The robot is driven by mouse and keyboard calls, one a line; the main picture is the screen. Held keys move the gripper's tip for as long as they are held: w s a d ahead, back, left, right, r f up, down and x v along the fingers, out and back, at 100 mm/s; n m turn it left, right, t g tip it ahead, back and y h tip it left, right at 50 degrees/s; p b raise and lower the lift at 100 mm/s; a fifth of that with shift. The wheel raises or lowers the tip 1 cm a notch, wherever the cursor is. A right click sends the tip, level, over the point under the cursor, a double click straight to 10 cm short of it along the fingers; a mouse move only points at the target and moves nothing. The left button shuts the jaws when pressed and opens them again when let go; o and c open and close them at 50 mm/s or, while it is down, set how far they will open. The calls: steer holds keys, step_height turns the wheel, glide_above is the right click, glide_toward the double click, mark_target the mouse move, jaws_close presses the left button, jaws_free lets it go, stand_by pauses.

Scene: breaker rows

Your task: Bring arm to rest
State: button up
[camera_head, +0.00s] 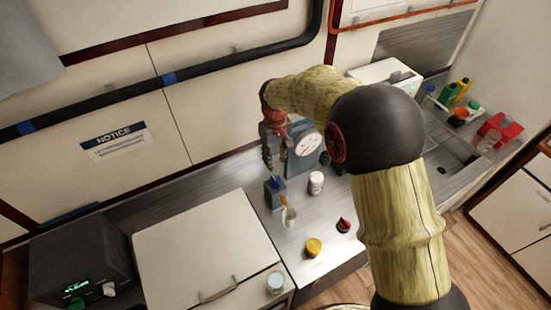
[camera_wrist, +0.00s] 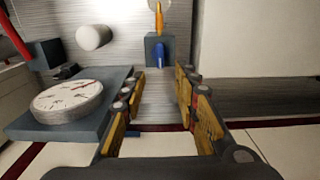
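My arm reaches over the counter toward the wall, bent at a large dark joint. My gripper (camera_head: 268,157) hangs beside a round dial gauge on a grey-blue block (camera_head: 291,165). In the wrist view my gripper (camera_wrist: 158,82) has its two fingers apart with nothing between them. The gauge block (camera_wrist: 115,85) lies left of the fingers there. A small dark box with a blue part (camera_wrist: 160,49) sits beyond the fingertips; it also shows below my gripper in the head view (camera_head: 275,192). I cannot see any contact between the gripper and these things.
A white jar (camera_head: 316,183), a cup with an orange-handled item (camera_head: 289,217), a yellow round thing (camera_head: 313,247) and a red-black knob (camera_head: 344,225) stand on the counter. A white cabinet (camera_head: 200,250) is at left. A dark pipe (camera_head: 130,90) runs along the wall.

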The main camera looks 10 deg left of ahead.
steer(key=s+d+r+m+t+b, duration=0.2)
steer(key=s+d+b, duration=0.6)
steer(key=s+d, duration=0.6)
steer(key=s+d+r+m+t+b, duration=0.3)
steer(key=s+d+b, duration=0.5)
steer(key=s+d, duration=0.6)
steer(key=r+m, duration=0.1)
steer(key=m, duration=0.1)
steer(key=shift+s+d+r+m+t, duration=0.15)
steer(key=shift+s+m+t, duration=0.15)
steer(key=shift+s, duration=0.05)
stand_by(0.9)
